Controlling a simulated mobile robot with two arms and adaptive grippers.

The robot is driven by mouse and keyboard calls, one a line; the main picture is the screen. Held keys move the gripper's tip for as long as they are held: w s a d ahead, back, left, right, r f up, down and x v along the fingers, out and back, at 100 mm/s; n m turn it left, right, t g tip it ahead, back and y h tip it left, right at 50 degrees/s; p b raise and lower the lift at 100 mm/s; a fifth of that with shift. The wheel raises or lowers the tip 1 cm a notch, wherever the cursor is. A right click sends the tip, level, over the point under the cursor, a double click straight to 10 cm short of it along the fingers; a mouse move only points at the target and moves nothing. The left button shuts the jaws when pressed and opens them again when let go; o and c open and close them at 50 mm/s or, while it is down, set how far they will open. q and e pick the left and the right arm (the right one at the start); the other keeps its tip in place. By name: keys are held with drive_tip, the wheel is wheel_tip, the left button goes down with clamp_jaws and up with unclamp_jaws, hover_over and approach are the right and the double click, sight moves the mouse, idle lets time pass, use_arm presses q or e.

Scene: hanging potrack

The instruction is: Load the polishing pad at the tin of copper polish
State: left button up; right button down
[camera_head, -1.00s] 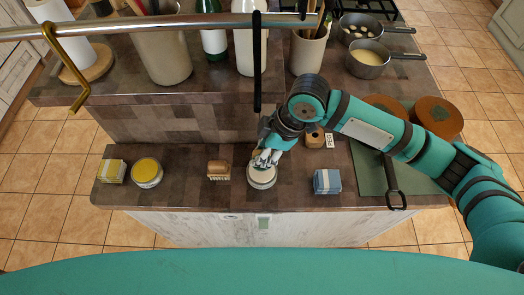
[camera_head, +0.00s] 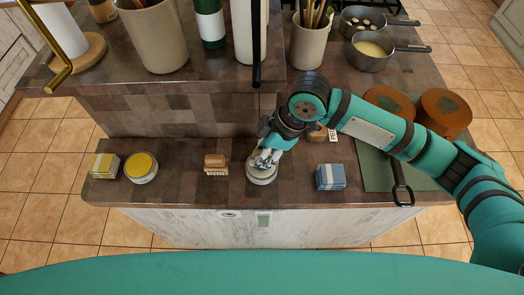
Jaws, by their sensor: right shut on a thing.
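A round pale tin (camera_head: 261,178) stands near the front edge of the counter, below my right gripper (camera_head: 264,157). My right gripper points down at the tin's top and is shut on a small pale thing, seemingly the polishing pad, mostly hidden by the fingers. I cannot tell whether the pad touches the tin's contents. A second round tin (camera_head: 141,167) with a yellow top stands to the left. No label on either tin can be read. My left gripper is not in view.
A wooden brush (camera_head: 216,164) stands between the tins. A yellow-and-white block (camera_head: 104,171) is at the far left, a blue-grey block (camera_head: 330,177) right of the gripper. A green mat (camera_head: 375,172) lies farther right. A rail hook (camera_head: 257,45) hangs over the counter.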

drive_tip(key=shift+f, duration=0.45)
idle(0.5)
drive_tip(key=shift+s+f, duration=0.1)
drive_tip(key=shift+f, duration=0.05)
idle(1.9)
wheel_tip(320, 180, up, 7)
drive_tip(key=p, duration=0.8)
idle(0.8)
